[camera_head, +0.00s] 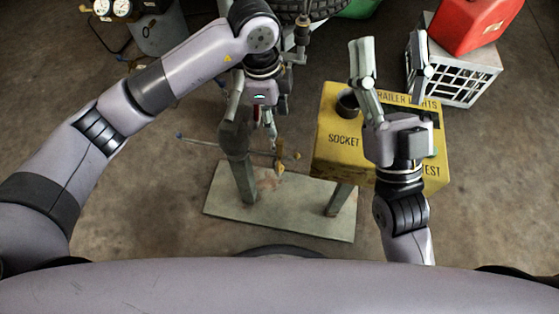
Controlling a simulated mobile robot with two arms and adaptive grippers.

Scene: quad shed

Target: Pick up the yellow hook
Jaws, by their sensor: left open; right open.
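A small yellow-orange piece (280,167) shows at the right end of a thin rod above the grey base plate (285,222). It is too small to tell whether it is the yellow hook. My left gripper (256,114) points down above and slightly left of it, open and apart from it. The fingers partly hide a small red and grey part (271,125) and a grey post (240,165). My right gripper (390,50) is open and empty, its fingers pointing away over the yellow box (343,125), and it hides part of that box.
A white crate (470,86) with a red can (470,22) is at back right. A tyre (305,8) and gauges (112,8) are at the back.

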